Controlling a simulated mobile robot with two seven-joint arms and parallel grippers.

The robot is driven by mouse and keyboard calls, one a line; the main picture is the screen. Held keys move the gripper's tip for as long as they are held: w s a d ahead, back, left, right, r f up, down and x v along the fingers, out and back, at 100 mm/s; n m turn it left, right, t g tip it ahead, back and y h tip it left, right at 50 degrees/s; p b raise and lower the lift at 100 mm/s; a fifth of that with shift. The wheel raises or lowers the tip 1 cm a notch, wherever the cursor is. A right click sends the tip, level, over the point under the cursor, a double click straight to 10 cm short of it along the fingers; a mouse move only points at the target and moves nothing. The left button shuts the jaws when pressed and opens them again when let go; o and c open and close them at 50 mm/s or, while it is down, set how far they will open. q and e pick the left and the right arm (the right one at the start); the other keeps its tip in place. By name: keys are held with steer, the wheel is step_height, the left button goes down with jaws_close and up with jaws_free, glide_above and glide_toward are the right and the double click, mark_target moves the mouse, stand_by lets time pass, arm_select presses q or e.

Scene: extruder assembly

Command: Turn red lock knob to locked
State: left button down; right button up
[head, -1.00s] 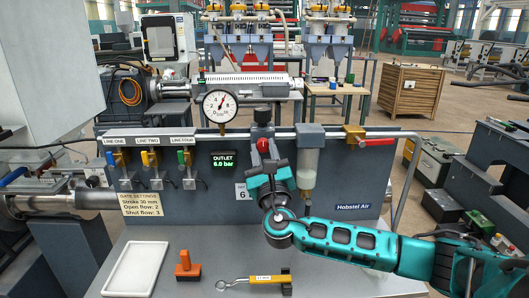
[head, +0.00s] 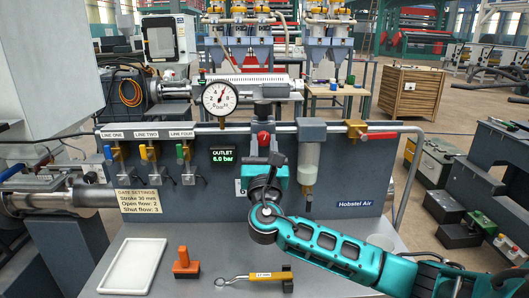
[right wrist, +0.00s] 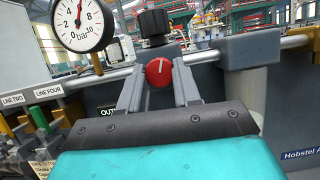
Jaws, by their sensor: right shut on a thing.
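The red lock knob (head: 263,139) sits on the front of the regulator below the gauge. In the right wrist view the red knob (right wrist: 159,72) is round, with a pale mark that stands nearly upright. My right gripper (right wrist: 158,88) has its two grey fingers on either side of the knob and is shut on it. In the head view my right gripper (head: 270,157) reaches up to the knob from below, and its fingers partly hide the regulator's lower part. My left gripper is not in view.
A pressure gauge (head: 220,98) stands left of the knob, and a filter bowl (head: 309,160) hangs close on the right. The outlet display (head: 222,155) reads 6.0 bar.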

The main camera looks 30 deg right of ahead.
steer(key=m+g+h, duration=0.1)
steer(key=m, duration=0.1)
steer(key=m+g+h+b, duration=0.1)
steer(key=m, duration=0.2)
steer(key=shift+w+a+f+m+b, duration=0.1)
steer(key=shift+a+m+b, duration=0.05)
steer(key=shift+m+b, duration=0.15)
steer(key=m+g, duration=0.1)
steer(key=m, duration=0.1)
steer(key=m+g+h+b, duration=0.1)
steer(key=m, duration=0.2)
steer(key=shift+a+h, duration=0.1)
steer(key=shift+h, duration=0.2)
steer(key=m+g, duration=0.1)
steer(key=m, duration=0.1)
steer(key=m+g, duration=0.1)
steer(key=m, duration=0.1)
steer(key=shift+w+r, duration=0.1)
steer(key=shift+r, duration=0.2)
steer(key=shift+m+g, duration=0.7)
steer(key=shift+m, duration=1.1)
steer(key=o, duration=1.1)
steer(key=shift+r, duration=0.1)
steer(key=shift+c, duration=0.2)
